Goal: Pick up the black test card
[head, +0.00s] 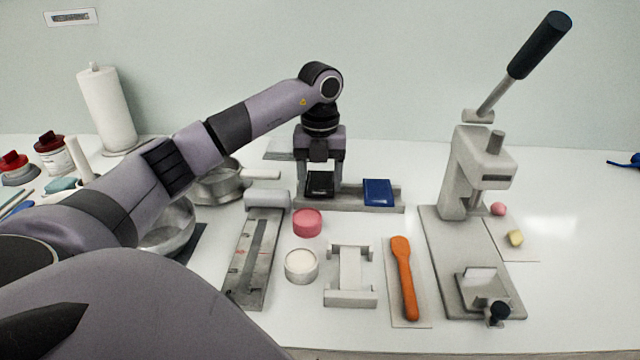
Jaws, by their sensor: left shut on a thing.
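The black test card (320,188) is a small dark block at the left end of a grey tray (355,207). My left gripper (321,177) points down over it, its two fingers at the card's left and right sides, shut on it. The card appears to be still at the tray; I cannot tell whether it is lifted clear. A blue card (378,192) lies in the tray just to the right, apart from the gripper. My right gripper is not in view.
A lever press (466,180) stands on the right. In front of the tray are a pink puck (307,222), a white-filled dish (301,265), a grey stand (350,275) and an orange spatula (403,275). Metal pans (215,185) sit at left, partly behind my arm.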

